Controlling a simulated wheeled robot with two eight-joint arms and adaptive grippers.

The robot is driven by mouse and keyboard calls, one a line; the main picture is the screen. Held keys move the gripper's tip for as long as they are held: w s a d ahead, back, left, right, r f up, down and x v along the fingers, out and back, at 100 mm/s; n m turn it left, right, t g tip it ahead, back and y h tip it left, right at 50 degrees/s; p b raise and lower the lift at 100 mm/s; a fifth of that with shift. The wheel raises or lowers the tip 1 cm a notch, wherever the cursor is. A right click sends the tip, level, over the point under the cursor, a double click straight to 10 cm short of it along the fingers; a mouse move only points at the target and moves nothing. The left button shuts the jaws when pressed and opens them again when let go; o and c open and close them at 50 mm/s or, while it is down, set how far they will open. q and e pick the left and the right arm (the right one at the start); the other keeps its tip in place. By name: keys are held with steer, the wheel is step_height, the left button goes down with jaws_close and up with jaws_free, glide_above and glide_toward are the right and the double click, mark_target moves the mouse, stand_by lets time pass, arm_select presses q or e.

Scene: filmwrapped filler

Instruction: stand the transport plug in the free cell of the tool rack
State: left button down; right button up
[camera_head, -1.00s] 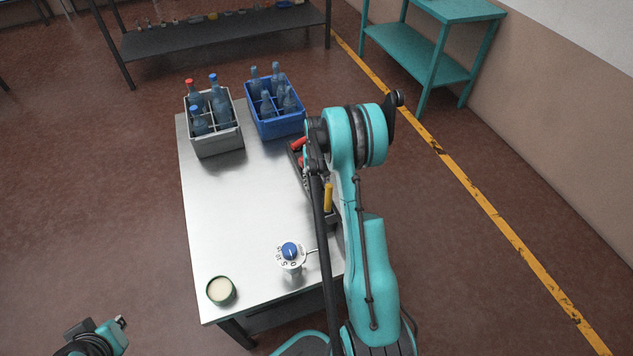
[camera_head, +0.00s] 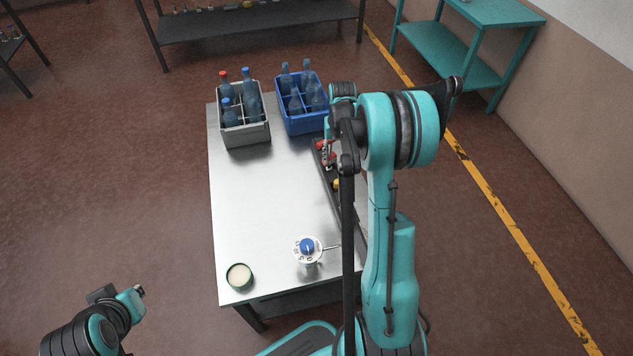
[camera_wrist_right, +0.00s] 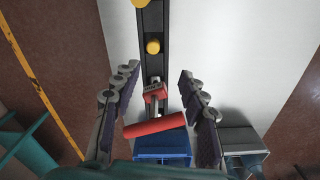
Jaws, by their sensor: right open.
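The dark tool rack (camera_head: 345,207) is a narrow strip along the table's right side, partly hidden by my right arm; it shows in the right wrist view too (camera_wrist_right: 154,22). Yellow round tops (camera_wrist_right: 152,46) stand along it. A red-ended tool (camera_wrist_right: 155,92) and a thick red bar (camera_wrist_right: 155,125) lie toward the rack's far end. I cannot tell which piece is the transport plug, nor see the free cell clearly. My right gripper (camera_wrist_right: 159,72) is open above the rack, its fingers either side of the red pieces; it is small in the head view (camera_head: 329,150). My left gripper (camera_head: 136,292) is off the table, lower left.
A grey crate (camera_head: 247,136) and a blue crate (camera_head: 304,123), both with bottles, stand at the table's far end. A blue-topped dial device (camera_head: 307,247) and a round green tin (camera_head: 239,276) are near the front. The table's middle (camera_head: 265,200) is clear.

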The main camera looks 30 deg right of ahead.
steer(key=s+a+r+n+t, duration=0.2)
steer(key=s+a+r, duration=0.1)
steer(key=a+r, duration=0.7)
steer(key=s+a+r+n+t, duration=0.2)
steer(key=s+a, duration=0.5)
steer(key=a, duration=0.1)
steer(key=s+a+r+n+t, duration=0.2)
steer(key=s+a, duration=0.6)
steer(key=shift+s+r+t, duration=0.15)
steer(key=shift+r+t, duration=0.15)
steer(key=shift+t, duration=0.1)
steer(key=shift+d, duration=0.1)
